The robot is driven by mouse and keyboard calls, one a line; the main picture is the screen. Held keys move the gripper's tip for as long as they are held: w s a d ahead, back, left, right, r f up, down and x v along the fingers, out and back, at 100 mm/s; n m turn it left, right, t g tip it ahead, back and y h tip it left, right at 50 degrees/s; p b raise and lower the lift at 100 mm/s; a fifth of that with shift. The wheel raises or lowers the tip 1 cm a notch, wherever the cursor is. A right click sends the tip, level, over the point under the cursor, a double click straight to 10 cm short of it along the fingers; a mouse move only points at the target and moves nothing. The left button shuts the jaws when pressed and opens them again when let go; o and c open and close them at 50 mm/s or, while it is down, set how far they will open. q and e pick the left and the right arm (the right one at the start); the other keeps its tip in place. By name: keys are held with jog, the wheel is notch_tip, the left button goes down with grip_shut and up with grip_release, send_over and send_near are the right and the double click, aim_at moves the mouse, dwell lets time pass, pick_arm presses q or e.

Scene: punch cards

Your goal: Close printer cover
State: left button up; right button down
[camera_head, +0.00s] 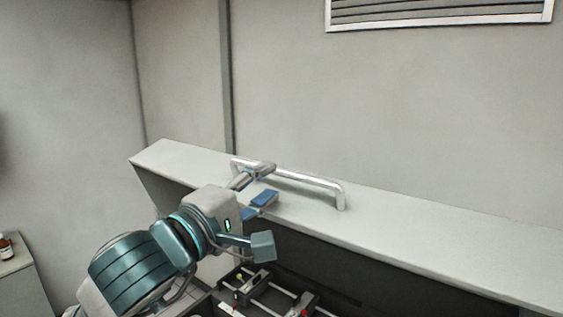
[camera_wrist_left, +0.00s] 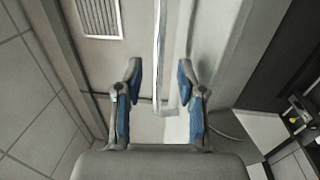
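The printer cover (camera_head: 430,240) is a long pale grey lid, standing raised above the dark inside of the printer. A silver bar handle (camera_head: 315,182) is fixed along its top face. My left gripper (camera_head: 262,184) is at the left end of the handle, with its blue-padded fingers apart. In the left wrist view the handle (camera_wrist_left: 160,60) runs between the open fingers of the left gripper (camera_wrist_left: 160,98), and I see a gap on both sides of it. My right gripper is not in view.
Below the raised cover, the printer's inner parts (camera_head: 265,295) show with rails and small coloured pieces. A small cabinet (camera_head: 25,285) with a brown bottle (camera_head: 6,247) stands at the far left. A wall vent (camera_head: 440,12) is high at the back.

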aim_at(279, 175)
pick_arm(q)
jog(key=p+x, duration=0.1)
jog(key=x, duration=0.4)
jog(key=shift+d, duration=0.1)
grip_shut()
